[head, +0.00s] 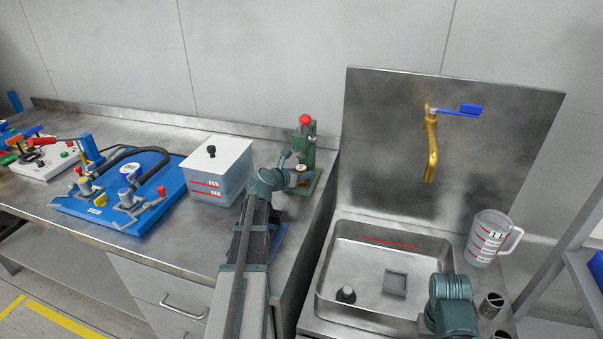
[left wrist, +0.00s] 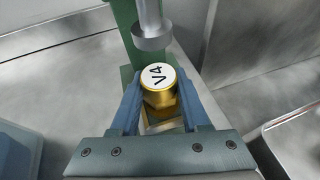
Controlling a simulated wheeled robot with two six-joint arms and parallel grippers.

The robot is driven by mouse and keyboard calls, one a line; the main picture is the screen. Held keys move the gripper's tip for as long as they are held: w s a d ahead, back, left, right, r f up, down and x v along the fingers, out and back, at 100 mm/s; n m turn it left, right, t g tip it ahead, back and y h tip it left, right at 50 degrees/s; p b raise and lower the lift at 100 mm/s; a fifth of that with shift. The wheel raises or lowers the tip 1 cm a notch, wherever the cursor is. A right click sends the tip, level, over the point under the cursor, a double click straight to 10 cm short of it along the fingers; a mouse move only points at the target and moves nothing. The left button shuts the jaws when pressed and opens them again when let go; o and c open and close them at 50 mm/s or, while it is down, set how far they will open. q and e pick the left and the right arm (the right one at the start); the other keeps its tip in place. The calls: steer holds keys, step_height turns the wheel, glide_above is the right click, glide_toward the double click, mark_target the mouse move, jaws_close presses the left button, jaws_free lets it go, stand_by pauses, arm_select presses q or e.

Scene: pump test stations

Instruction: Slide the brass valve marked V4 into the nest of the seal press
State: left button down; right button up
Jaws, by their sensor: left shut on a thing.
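The brass valve marked V4 (left wrist: 159,92) has a white top with its black label and stands upright in the left wrist view. My left gripper (left wrist: 160,104) is shut on it, one blue finger on each side. The green seal press (head: 308,155) with a red knob stands at the counter's right end in the head view. Its grey ram (left wrist: 152,38) hangs above and just behind the valve's top. My left gripper (head: 289,180) reaches to the press's front. The nest is mostly hidden by valve and fingers, so I cannot tell whether the valve is seated.
A white-lidded box (head: 218,170) stands left of the press, and a blue test fixture (head: 130,190) with hoses lies further left. A steel sink (head: 385,285) with a brass tap (head: 431,150) and a measuring jug (head: 487,238) is on the right.

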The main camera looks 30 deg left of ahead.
arm_select(q)
steer(key=shift+c, duration=1.5)
jaws_free()
steer(key=shift+s, duration=0.1)
steer(key=p+v, duration=0.5)
steer(key=v, duration=0.8)
steer(key=shift+s+r, duration=0.2)
steer(key=shift+s, duration=0.05)
